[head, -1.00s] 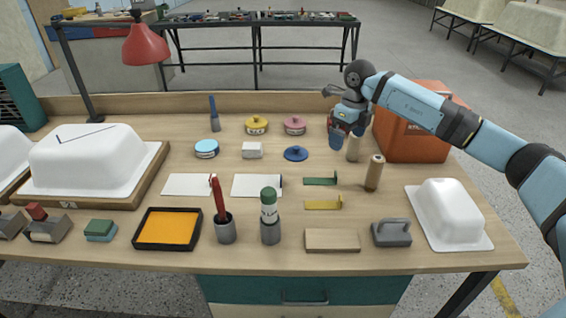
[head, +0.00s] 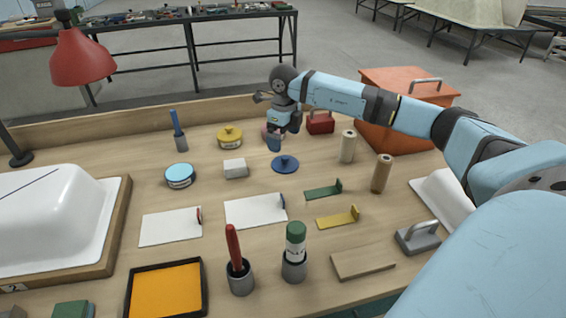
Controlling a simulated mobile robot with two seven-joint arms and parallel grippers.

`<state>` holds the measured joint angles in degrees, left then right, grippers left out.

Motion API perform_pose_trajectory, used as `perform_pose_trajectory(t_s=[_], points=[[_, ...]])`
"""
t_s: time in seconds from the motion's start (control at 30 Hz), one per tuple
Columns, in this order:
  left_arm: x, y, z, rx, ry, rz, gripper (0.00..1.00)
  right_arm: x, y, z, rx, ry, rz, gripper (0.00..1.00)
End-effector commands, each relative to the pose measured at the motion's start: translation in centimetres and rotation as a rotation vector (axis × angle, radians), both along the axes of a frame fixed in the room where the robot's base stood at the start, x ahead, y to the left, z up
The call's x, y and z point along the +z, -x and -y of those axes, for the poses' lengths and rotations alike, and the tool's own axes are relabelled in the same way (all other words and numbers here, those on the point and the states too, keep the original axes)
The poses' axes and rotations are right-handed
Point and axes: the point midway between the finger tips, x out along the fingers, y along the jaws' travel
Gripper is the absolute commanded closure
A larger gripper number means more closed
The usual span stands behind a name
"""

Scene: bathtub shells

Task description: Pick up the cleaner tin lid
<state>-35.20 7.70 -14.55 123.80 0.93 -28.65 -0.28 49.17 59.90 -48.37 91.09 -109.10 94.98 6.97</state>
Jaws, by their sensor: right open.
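A dark blue round lid with a knob (head: 285,165) lies flat on the workbench; I take it for the cleaner tin lid, though no label is readable. A light blue round tin (head: 180,176) stands to its left, and a yellow tin with a knobbed lid (head: 230,137) stands behind it. My right gripper (head: 275,142) is open, pointing down behind the dark blue lid and apart from it. It partly hides a pink tin (head: 265,133); I cannot tell whether it touches that tin. My left gripper is not in view.
A white block (head: 235,168), white cards (head: 255,211), and green (head: 323,190) and yellow (head: 338,217) scrapers lie nearby. Upright cylinders (head: 347,146) and an orange box (head: 400,85) stand right. A white tub shell (head: 50,222) fills the left. Bare wood surrounds the dark blue lid.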

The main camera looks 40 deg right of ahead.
Motion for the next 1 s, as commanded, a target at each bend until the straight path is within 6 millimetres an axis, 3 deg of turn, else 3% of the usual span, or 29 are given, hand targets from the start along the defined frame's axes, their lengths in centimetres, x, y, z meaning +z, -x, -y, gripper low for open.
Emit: perform_pose_trajectory(t_s=[0.1, 0.43, 0.7, 0.97, 1.0], points=[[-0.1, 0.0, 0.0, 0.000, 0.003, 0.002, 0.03, -2.2, 0.0, 0.0, -0.001, 0.000, -0.001, 0.00], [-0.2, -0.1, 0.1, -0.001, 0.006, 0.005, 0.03, -4.4, -0.1, 0.2, -0.001, -0.001, 0.000, 0.00], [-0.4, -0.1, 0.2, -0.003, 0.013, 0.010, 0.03, -8.3, -0.2, 0.7, -0.001, 0.000, -0.002, 0.00], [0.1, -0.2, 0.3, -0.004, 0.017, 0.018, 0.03, -8.6, -0.2, 0.8, -0.001, 0.000, 0.001, 0.00], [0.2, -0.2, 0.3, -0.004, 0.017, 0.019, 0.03, -8.6, -0.2, 0.8, -0.001, 0.000, 0.001, 0.09]])
